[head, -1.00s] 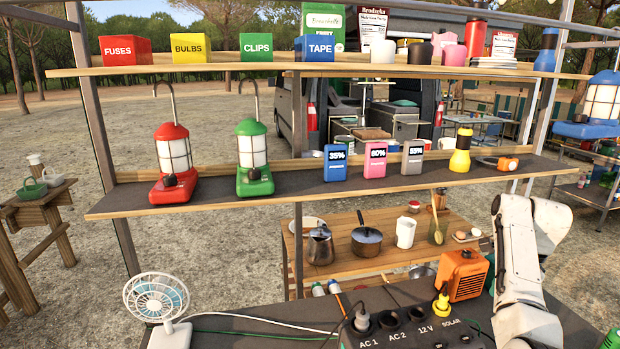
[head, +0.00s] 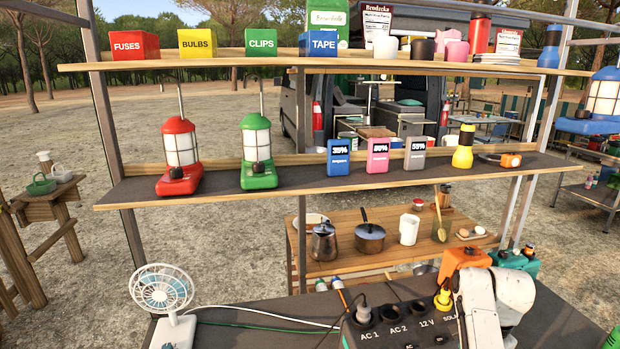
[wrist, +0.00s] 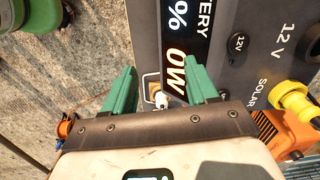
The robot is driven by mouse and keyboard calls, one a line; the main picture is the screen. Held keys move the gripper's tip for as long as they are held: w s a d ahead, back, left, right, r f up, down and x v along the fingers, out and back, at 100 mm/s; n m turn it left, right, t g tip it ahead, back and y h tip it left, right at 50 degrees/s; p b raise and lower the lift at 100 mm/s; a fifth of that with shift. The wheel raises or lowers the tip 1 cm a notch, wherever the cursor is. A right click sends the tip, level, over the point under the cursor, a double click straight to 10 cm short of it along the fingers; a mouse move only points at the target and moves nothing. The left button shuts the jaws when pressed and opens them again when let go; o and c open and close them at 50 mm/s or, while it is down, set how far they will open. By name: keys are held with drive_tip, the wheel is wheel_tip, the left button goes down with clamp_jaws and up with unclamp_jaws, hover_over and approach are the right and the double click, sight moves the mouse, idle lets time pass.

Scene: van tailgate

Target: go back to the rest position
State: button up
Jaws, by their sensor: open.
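My gripper (wrist: 162,84) is open in the wrist view, with its two green fingers spread apart. It is over the front panel of the dark power station (wrist: 222,62), which shows "BATTERY", "0W" and a 12 V socket. A small white-tipped part in a pale frame (wrist: 153,88) shows between the fingers; I cannot tell whether they touch it. In the head view the power station (head: 392,313) stands on the dark counter at the lower right. My white arm bends down beside it there, and the gripper itself is hidden.
A yellow plug (head: 443,299) sits in the SOLAR socket, near an orange box (head: 462,258) and a green item (head: 516,262). A fan (head: 165,293) stands at the counter's left. The shelf above holds a red lantern (head: 180,155), a green lantern (head: 256,155) and power banks.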

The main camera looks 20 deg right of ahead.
drive_tip(key=s+a+f+n+b, duration=0.1)
drive_tip(key=s+a+f+n, duration=0.35)
drive_tip(key=a, duration=0.25)
drive_tip(key=s+a+f+n, duration=0.4)
drive_tip(key=s+a+f, duration=0.1)
drive_tip(key=a, duration=0.3)
drive_tip(key=s+a+n+b, duration=0.1)
drive_tip(key=s+a+n, duration=0.8)
drive_tip(key=s+a, duration=0.2)
drive_tip(key=shift+s+t+h, duration=0.3)
drive_tip(key=shift+s, duration=0.65)
drive_tip(key=shift+f, duration=0.1)
